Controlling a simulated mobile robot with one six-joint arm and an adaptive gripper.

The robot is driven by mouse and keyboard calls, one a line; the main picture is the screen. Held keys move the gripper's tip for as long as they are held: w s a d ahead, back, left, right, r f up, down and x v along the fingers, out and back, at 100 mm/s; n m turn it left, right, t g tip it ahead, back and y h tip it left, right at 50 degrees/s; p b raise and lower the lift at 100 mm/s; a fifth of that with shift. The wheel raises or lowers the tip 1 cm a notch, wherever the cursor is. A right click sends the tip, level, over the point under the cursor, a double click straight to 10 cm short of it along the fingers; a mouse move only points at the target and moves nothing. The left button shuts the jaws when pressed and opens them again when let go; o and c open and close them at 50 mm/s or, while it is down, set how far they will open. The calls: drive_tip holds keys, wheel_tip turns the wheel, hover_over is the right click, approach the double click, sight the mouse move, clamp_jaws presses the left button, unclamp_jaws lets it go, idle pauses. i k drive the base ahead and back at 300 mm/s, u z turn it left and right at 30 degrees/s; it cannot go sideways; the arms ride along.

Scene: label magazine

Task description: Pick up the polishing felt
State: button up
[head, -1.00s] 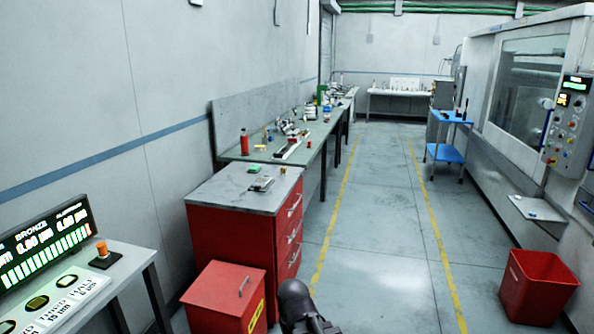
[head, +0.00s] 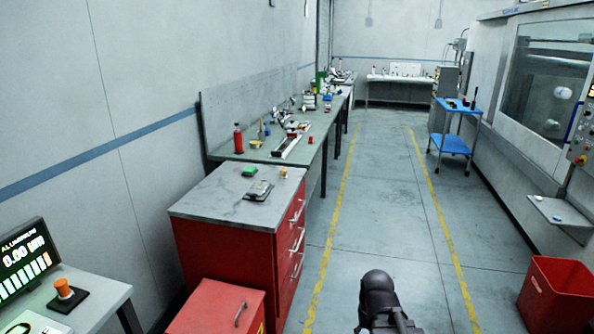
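I cannot pick out the polishing felt for certain at this distance. On the grey top of the red drawer cabinet (head: 225,240) lie a small green block (head: 249,171), a small tan piece (head: 284,172) and a flat grey device (head: 258,190). Many small items stand on the long green workbench (head: 232,155) behind it, too small to tell apart. A dark part of my own arm shows at the bottom centre, but my gripper's fingers are not in view.
A red lidded box (head: 205,310) stands before the cabinet. An orange-knobbed control (head: 64,289) sits on the left table. A blue cart (head: 455,145), a red bin (head: 556,300) and a machine line the right. The floor between yellow lines is clear.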

sight(284, 174)
drive_tip(key=z, duration=0.3)
drive_tip(key=i, duration=1.55)
drive_tip(key=u, duration=0.6)
drive_tip(key=i, duration=0.75)
drive_tip(key=u, duration=0.4)
